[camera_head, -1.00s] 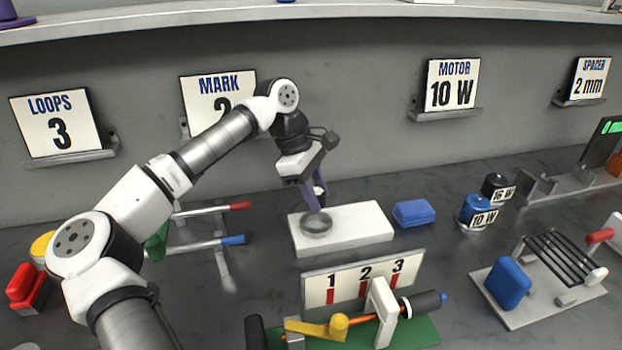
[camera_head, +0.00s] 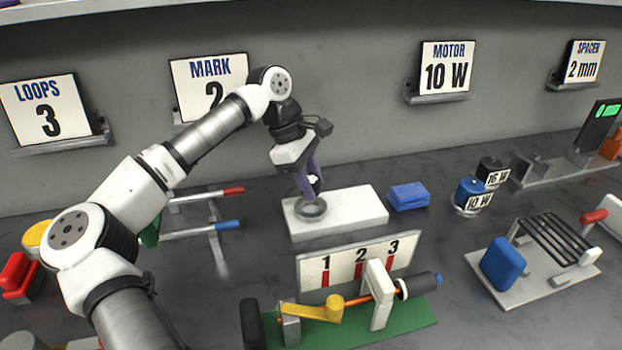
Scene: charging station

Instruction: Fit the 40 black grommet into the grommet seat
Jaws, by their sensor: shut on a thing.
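The grommet seat is a white block (camera_head: 355,214) on the bench, with a grey ring (camera_head: 311,209) on its left part. My gripper (camera_head: 308,190) has purple fingers and points down just above the ring. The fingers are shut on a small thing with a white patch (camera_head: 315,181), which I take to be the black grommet. It is mostly hidden by the fingers, and I cannot read a number on it. I cannot tell whether the fingertips touch the ring.
A blue block (camera_head: 408,196) lies right of the white block. A numbered panel (camera_head: 358,262) stands in front, above a green base (camera_head: 400,335).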

